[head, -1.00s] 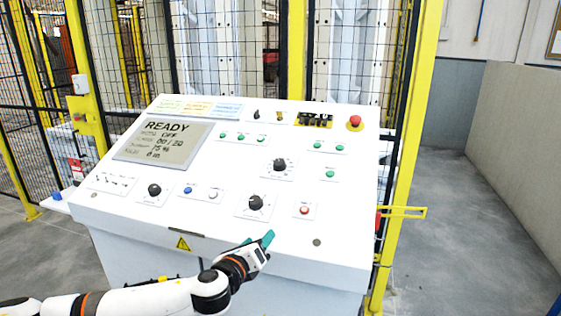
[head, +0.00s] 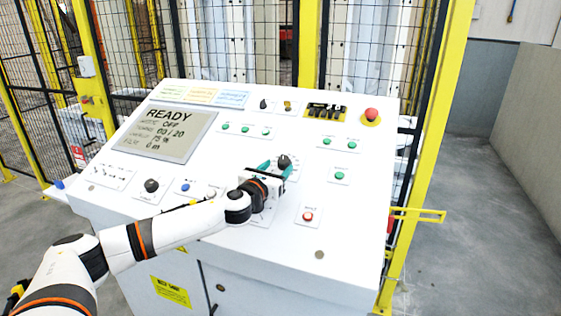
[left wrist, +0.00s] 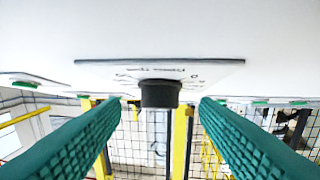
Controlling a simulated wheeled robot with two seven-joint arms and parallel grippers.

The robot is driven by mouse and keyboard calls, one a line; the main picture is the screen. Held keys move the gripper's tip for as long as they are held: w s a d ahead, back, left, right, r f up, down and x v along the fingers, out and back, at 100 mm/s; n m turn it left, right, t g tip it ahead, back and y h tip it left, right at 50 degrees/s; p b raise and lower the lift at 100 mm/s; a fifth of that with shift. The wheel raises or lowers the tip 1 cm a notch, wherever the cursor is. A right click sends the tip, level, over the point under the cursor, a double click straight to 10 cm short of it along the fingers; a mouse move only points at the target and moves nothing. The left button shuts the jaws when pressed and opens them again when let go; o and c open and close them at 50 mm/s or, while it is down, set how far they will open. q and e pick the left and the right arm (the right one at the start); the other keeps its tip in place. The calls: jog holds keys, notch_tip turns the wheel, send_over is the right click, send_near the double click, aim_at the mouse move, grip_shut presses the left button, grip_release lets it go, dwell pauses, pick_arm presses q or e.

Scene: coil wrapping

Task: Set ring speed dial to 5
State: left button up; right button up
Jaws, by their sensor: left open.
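A black dial (head: 284,162) sits on a white plate at the middle of the sloped control panel. My left gripper (head: 277,167) is open, its teal fingers just in front of this dial. In the left wrist view the dial's black knob (left wrist: 160,93) stands centred between the two spread fingers, apart from both. The plate's print there is too small to read surely, so I cannot tell whether it is the ring speed dial. A second black dial (head: 151,185) is at the lower left. The lower middle dial is mostly hidden behind my gripper. My right gripper is not in view.
The white panel (head: 345,215) carries a READY screen (head: 168,135), green buttons (head: 246,129), a red button (head: 307,216) and a red emergency stop (head: 371,115). A yellow and black mesh fence stands behind. Clear floor lies to the right.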

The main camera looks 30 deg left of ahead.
aim_at(285, 163)
pick_arm(q)
jog(key=shift+w+a+r, duration=0.1)
jog(key=shift+w+a, duration=0.05)
jog(key=shift+w, duration=1.15)
jog(key=shift+c, duration=0.3)
jog(key=c, duration=0.9)
jog(key=shift+c, duration=0.2)
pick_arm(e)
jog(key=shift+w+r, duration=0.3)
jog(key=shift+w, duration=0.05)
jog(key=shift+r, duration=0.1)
